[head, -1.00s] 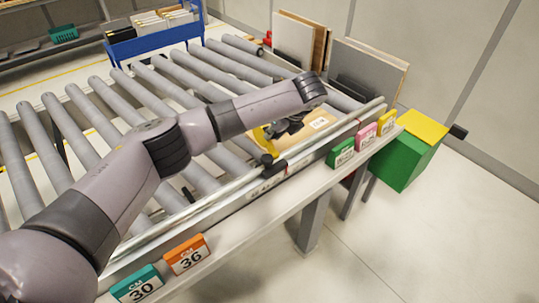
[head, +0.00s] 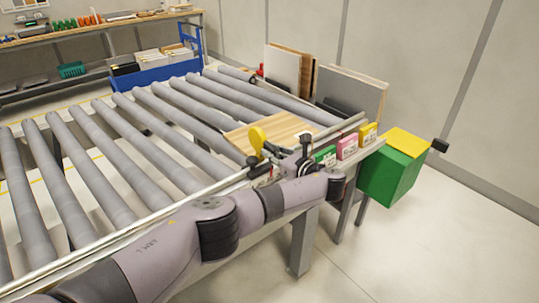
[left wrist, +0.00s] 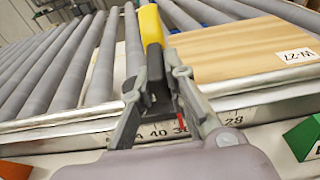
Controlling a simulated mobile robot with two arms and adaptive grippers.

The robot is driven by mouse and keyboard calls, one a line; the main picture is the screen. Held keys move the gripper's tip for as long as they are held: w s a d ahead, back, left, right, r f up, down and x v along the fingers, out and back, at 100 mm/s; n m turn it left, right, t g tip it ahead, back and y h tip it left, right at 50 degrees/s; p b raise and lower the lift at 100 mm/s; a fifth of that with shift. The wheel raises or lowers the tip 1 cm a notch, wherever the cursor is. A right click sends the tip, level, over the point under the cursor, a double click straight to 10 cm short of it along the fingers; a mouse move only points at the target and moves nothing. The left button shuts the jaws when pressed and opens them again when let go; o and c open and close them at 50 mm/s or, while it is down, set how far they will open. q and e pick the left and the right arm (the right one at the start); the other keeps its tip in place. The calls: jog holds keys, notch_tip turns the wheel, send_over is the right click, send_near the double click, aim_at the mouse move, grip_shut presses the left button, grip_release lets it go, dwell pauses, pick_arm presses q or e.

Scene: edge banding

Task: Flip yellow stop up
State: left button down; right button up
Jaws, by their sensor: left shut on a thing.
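The yellow stop (head: 257,133) stands up above the near rail of the roller table, with a black lower part. In the left wrist view the yellow stop (left wrist: 150,24) rises between my fingers, leaning slightly. My left gripper (head: 268,154) reaches it from the near side of the rail. In the left wrist view the left gripper (left wrist: 160,88) is shut on the black lower part of the stop. The fingers partly hide that black part. My right gripper is in neither view.
A wooden panel (head: 280,130) with a white label lies on the rollers right beside the stop. A scale with numbers (left wrist: 210,122) runs along the rail. Green (head: 325,156), pink (head: 347,147) and yellow (head: 368,133) number blocks sit on the right ledge. A green box (head: 393,178) stands beyond.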

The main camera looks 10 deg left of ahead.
pick_arm(q)
jog(key=shift+s+d+f+t+y+b, duration=0.2)
jog(key=shift+f+y+b, duration=0.05)
jog(key=shift+f+b, duration=0.15)
jog(key=shift+s+d+f+t+y+b, duration=0.15)
jog(key=shift+f+t+y+b, duration=0.1)
jog(key=shift+f, duration=0.15)
jog(key=c, duration=1.6)
grip_release()
jog(key=shift+w+r, duration=0.1)
jog(key=shift+r, duration=0.1)
jog(key=v, duration=1.2)
